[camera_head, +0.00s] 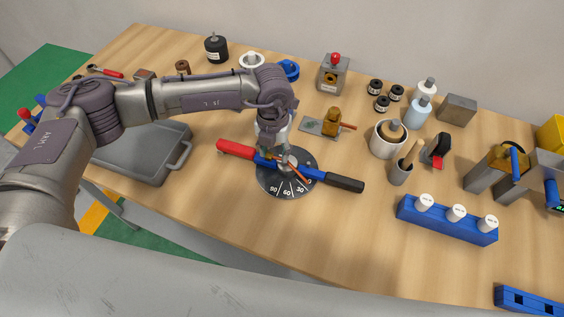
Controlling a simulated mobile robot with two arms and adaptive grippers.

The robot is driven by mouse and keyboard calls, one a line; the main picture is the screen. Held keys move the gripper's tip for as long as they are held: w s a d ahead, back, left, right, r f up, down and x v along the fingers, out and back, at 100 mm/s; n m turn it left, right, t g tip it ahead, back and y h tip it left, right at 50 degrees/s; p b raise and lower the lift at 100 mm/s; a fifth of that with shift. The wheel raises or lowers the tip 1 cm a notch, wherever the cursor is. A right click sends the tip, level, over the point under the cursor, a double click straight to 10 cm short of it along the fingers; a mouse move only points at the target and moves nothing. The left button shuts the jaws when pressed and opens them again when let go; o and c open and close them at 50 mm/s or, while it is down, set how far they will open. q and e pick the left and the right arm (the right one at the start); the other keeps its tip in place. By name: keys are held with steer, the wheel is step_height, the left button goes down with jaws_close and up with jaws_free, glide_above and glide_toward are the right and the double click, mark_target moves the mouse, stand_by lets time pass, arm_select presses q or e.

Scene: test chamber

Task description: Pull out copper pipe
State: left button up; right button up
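A disc marked 90, 60, 30 (287,189) lies on the table, with a bender-like tool across it. The tool has a red handle (235,149) to the left, a blue middle and a black handle (345,184) to the right. A thin copper pipe (299,176) shows at the tool's middle, over the disc; its other end is hidden. My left gripper (272,152) points down over the blue part of the tool. Its fingers are small and partly hidden, so whether they touch or hold anything is unclear. My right gripper is not in view.
A brass block with a copper-coloured rod (333,121) sits on a plate behind the disc. A white cup (388,138), a blue rack (446,220) with white-capped pieces and grey stands are to the right. The table front is clear.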

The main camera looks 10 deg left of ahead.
arm_select(q)
steer(key=o, duration=0.5)
steer(key=shift+s+f, duration=0.35)
steer(key=shift+f, duration=0.1)
steer(key=shift+d, duration=0.1)
steer(key=c, duration=0.6)
jaws_close()
steer(key=shift+d+r, duration=0.15)
steer(key=shift+r, duration=0.05)
steer(key=shift+w+r, duration=0.25)
steer(key=shift+r, duration=0.35)
steer(key=shift+r+p, duration=0.2)
steer(key=shift+p, duration=0.15)
